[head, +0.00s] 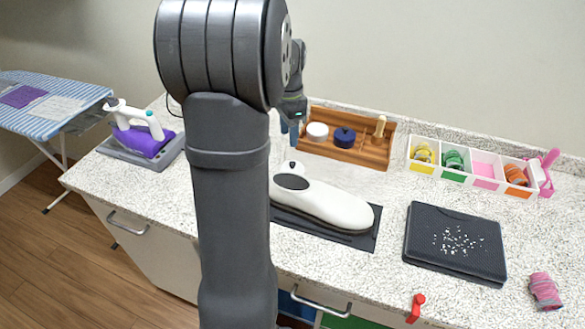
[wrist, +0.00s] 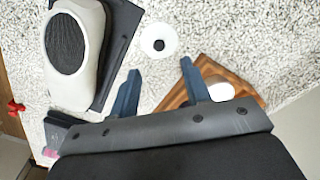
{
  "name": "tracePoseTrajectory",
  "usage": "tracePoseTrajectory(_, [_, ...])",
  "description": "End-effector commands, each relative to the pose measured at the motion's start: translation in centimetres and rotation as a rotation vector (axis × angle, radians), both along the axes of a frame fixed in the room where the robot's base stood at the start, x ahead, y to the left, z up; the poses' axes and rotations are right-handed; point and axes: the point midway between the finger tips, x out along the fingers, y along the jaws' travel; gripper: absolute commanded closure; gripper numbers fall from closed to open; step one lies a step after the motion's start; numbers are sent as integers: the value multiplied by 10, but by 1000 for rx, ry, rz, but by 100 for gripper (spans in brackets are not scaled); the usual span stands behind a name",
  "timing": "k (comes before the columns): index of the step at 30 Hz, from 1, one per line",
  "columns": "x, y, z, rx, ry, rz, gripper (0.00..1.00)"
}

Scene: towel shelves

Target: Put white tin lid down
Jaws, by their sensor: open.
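The white tin lid (wrist: 160,41), a white disc with a black knob, lies knob up on the speckled counter in the wrist view. In the head view the lid (head: 289,169) shows between my arm and the white rounded device, partly hidden. My gripper (wrist: 161,69) is open and empty, its two blue fingers apart on the near side of the lid, with the lid beyond the tips. In the head view my gripper (head: 290,133) is above the counter by the wooden tray. A white tin (head: 317,131) stands in that tray.
The wooden tray (head: 343,155) also holds a dark blue tin (head: 344,137) and a wooden peg. The white device (head: 330,205) sits on a dark mat. A black pad (head: 455,242), a divided box (head: 470,170) and a purple iron (head: 145,138) are farther off.

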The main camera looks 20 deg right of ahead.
Motion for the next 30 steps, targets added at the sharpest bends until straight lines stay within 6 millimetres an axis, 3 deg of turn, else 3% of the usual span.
tracePoseTrajectory(6, [0, 0, -40, 1, 2, 1, 56])
tracePoseTrajectory(14, [-2, -3, -58, 1, 1, 0, 56])
tracePoseTrajectory(21, [-4, -9, -93, 0, 1, 0, 56])
tracePoseTrajectory(30, [-4, -9, -101, -1, -1, 1, 56])
